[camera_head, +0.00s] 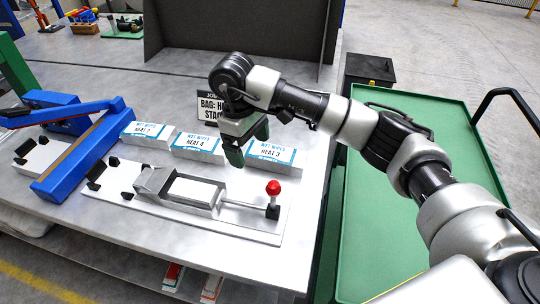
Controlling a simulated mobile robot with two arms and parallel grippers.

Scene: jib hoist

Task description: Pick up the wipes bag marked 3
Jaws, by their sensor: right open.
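The wipes bag marked 3 (276,155) is a white and blue pack reading "HEAT 3". It lies on the grey table at the right end of a row of bags. My right gripper (247,144) has green fingers and is open. It hangs at the left end of this bag, over the side towards the HEAT 4 bag, and hides part of it. I cannot tell whether a finger touches the bag. My left gripper does not show.
Bags marked HEAT 4 (197,147) and HEAT 2 (148,131) lie to the left. A metal fixture with a red-knobbed lever (273,188) stands in front. A blue press (80,155) is at left. A green cart (400,250) is at right.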

